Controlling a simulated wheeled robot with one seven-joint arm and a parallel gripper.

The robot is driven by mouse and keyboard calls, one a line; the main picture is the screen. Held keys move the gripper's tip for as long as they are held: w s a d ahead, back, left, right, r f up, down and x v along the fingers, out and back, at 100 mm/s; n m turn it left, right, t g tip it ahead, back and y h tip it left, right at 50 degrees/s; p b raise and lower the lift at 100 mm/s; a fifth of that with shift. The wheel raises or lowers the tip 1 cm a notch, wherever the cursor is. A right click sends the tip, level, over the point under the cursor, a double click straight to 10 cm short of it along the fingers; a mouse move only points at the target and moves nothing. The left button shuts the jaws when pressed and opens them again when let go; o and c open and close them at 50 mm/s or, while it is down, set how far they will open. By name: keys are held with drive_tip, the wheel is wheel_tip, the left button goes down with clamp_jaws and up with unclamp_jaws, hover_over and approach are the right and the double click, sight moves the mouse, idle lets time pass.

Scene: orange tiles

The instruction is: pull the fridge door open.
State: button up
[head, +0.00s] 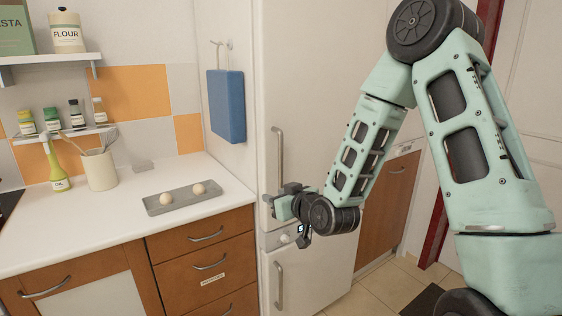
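The tall white fridge (325,80) stands in the middle of the head view, and its upper door looks closed. The upper door has a vertical metal bar handle (278,155) near its left edge. A second, lower handle (278,288) is on the lower door. My gripper (272,200) is at the bottom end of the upper handle, in front of the door's left edge. Its fingers overlap the handle's lower end in the picture. I cannot tell whether they are around the handle or beside it, nor how far apart they are.
A white counter (90,225) with wooden drawers (205,265) adjoins the fridge on the left. It bears a grey tray (165,208) and a utensil pot (100,170). A blue board (227,105) hangs beside the fridge. Tiled floor (385,290) shows at the lower right.

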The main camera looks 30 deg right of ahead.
sight(282, 160)
drive_tip(key=d+r+m+t+h, duration=0.2)
drive_tip(key=d+t+h, duration=0.15)
drive_tip(key=d, duration=0.55)
drive_tip(key=shift+g, duration=0.45)
drive_tip(key=w+p, duration=0.1)
drive_tip(key=w, duration=0.4)
drive_tip(key=w+d+p, duration=0.1)
drive_tip(key=w+p, duration=0.1)
drive_tip(key=w, duration=0.4)
drive_tip(key=w+d+p, duration=0.1)
drive_tip(key=w+p, duration=0.1)
drive_tip(key=w, duration=0.4)
drive_tip(key=shift+w+d+r, duration=0.1)
drive_tip(key=shift+d+r, duration=0.05)
drive_tip(key=shift+d, duration=0.05)
clamp_jaws()
